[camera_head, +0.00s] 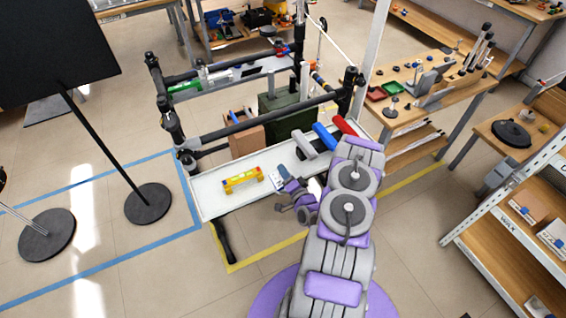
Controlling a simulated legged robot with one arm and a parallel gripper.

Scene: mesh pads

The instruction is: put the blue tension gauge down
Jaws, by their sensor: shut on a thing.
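The white tray-like shelf of a cart (222,202) lies in front of me. My gripper (286,180) is low over its front right part, with my arm reaching in from the lower right. It is shut on a small blue and grey thing, seemingly the blue tension gauge (281,171), which shows just beyond the fingertips. My gripper and wrist hide part of it. I cannot tell whether it touches the shelf.
A yellow and orange level-like tool (243,180) lies on the shelf, left of my gripper. Grey (304,143), blue (325,136) and red (344,126) rolls lie behind. A cardboard box (247,141) and green case (287,116) stand further back. Bare shelf shows at the left.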

